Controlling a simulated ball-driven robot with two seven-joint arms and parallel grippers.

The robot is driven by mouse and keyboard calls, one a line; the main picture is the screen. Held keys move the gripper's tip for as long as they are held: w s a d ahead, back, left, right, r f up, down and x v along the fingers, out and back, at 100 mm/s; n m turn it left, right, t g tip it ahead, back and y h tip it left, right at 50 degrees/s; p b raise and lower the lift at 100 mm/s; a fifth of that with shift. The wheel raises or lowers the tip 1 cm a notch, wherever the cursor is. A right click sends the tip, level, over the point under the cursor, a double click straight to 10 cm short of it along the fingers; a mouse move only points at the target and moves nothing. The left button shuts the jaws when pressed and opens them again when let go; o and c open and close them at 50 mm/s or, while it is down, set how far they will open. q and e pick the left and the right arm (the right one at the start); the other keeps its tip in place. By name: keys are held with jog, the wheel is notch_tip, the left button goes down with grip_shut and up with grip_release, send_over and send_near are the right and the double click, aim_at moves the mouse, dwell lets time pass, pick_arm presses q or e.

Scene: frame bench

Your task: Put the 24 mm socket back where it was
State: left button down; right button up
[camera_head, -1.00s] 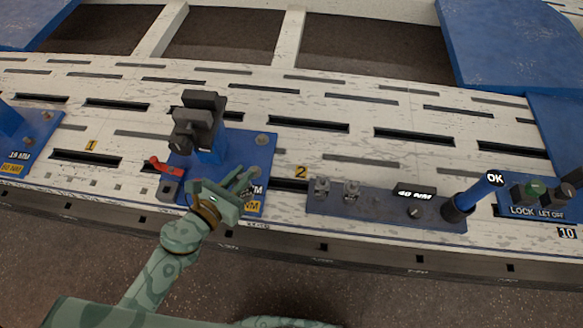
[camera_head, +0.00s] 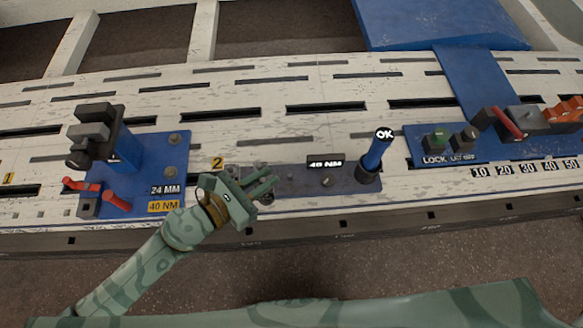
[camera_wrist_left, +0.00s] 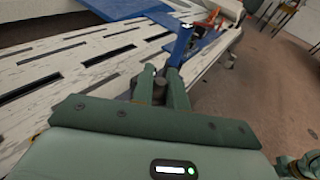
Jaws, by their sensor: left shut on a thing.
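My left gripper (camera_head: 267,187) is over the left end of the dark grey tool rail (camera_head: 300,183). It is shut on a small grey socket, which shows between the fingers in the left wrist view (camera_wrist_left: 160,86). Its size mark cannot be read. I cannot tell whether the socket touches the rail. The fingers and hand hide most of the rail's left end. The blue plate marked 24 MM and 40 NM (camera_head: 150,150) is left of the gripper. My right gripper is not in view.
A blue LOCK panel (camera_head: 462,150) is further right. A black clamp (camera_head: 95,135) and red levers (camera_head: 117,201) stand on the 24 MM plate.

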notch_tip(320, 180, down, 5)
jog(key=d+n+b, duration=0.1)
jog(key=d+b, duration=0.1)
jog(key=b, duration=0.5)
pick_arm(q)
jog(key=w+d+f+b, duration=0.3)
jog(key=w+f, duration=0.9)
jog(key=shift+d+f+b, duration=0.2)
jog(key=shift+d+b, duration=0.05)
jog(key=shift+b, duration=0.05)
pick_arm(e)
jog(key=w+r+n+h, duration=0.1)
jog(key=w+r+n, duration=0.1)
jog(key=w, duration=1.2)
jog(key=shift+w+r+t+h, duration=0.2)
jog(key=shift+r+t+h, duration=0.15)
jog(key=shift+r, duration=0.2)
pick_arm(q)
jog(key=shift+w, duration=0.1)
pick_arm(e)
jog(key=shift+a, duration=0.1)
pick_arm(q)
jog(key=shift+f, duration=0.2)
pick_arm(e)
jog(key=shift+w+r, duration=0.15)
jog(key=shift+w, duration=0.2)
